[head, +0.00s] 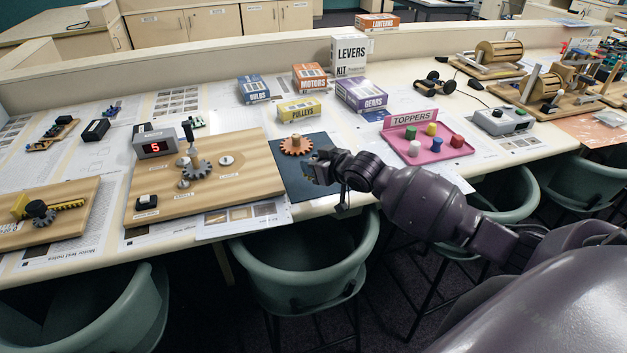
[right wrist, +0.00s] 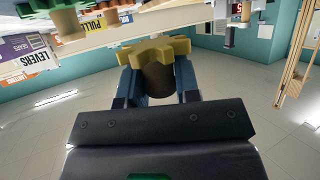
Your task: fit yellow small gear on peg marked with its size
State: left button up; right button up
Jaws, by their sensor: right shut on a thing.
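In the right wrist view my right gripper (right wrist: 158,82) is shut on the yellow small gear (right wrist: 155,49), whose dark hub sits between the fingers. In the head view my right gripper (head: 320,168) is over the dark mat (head: 308,182); the gear cannot be made out there. The wooden board (head: 240,187) lies to its left. It carries a dark grey gear (head: 197,169), a bare peg on a light disc (head: 226,160) at right, and another light disc (head: 184,184) at front. The board's labels are too small to read surely. My left gripper is not in view.
An orange gear (head: 296,144) lies on the mat's back part. A display reading 5 (head: 155,144) and a dark-handled upright (head: 188,134) stand on the board. The pink toppers tray (head: 440,150) is right of the mat. Several kit boxes, including pulleys (head: 299,109), stand behind.

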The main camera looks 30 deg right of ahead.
aim_at(314, 189)
jog(key=shift+f, duration=2.6)
jog(key=shift+f, duration=0.15)
jog(key=o, duration=0.9)
